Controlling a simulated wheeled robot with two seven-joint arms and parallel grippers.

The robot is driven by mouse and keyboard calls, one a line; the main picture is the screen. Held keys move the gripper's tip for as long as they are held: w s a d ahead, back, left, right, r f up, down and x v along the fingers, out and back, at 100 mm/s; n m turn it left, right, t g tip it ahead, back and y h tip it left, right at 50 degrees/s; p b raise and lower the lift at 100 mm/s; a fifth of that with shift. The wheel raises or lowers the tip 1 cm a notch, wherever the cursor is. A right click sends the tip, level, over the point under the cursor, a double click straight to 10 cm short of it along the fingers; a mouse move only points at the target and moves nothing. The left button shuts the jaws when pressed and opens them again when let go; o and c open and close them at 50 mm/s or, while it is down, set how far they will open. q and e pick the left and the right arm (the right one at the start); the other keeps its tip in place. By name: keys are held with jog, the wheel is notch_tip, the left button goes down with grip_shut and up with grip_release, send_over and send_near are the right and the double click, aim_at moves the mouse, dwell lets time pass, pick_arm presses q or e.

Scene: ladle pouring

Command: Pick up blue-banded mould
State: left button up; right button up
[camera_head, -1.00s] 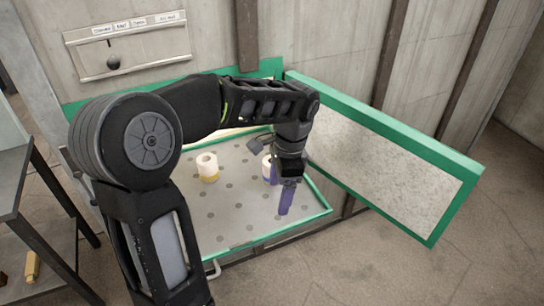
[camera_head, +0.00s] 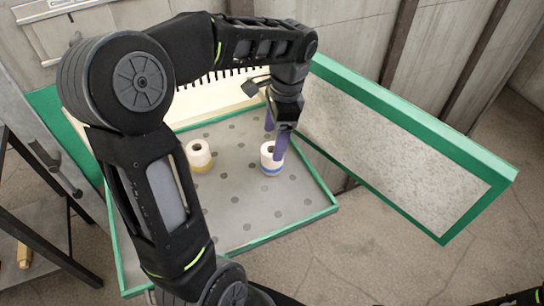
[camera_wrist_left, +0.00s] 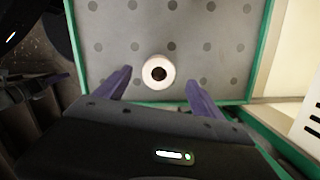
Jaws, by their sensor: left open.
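The blue-banded mould (camera_head: 271,160) is a short white cylinder with a hole in its top and a blue band low down, upright on the grey dotted tray floor (camera_head: 232,222). My left gripper (camera_head: 275,132) is open, its purple fingers pointing down close to the mould. One finger overlaps the mould's right edge in the head view. In the left wrist view, a white mould (camera_wrist_left: 158,84) shows from above between the spread fingers, with a gap on both sides. Its band is hidden there. My right gripper is not seen.
A yellow-banded white mould (camera_head: 198,165) stands to the left on the same tray. A green rim (camera_head: 290,231) borders the tray. A green-framed panel (camera_head: 400,150) slants up on the right. A dark shelf (camera_head: 40,215) stands at the left.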

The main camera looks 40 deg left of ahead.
aim_at(270, 158)
pick_arm(q)
jog(key=shift+s+a+f, duration=0.1)
jog(key=shift+a+f, duration=0.05)
jog(key=shift+f, duration=1.15)
jog(key=shift+s+a+f+p, duration=0.1)
jog(key=shift+f+p, duration=0.05)
jog(key=shift+f, duration=0.7)
jog(key=shift+s+f+p, duration=0.15)
jog(key=shift+f+p, duration=0.05)
jog(key=shift+f, duration=0.7)
jog(key=shift+s+a+f+p, duration=0.1)
jog(key=shift+f+p, duration=0.05)
jog(key=shift+f, duration=0.7)
jog(key=shift+c, duration=0.2)
grip_shut()
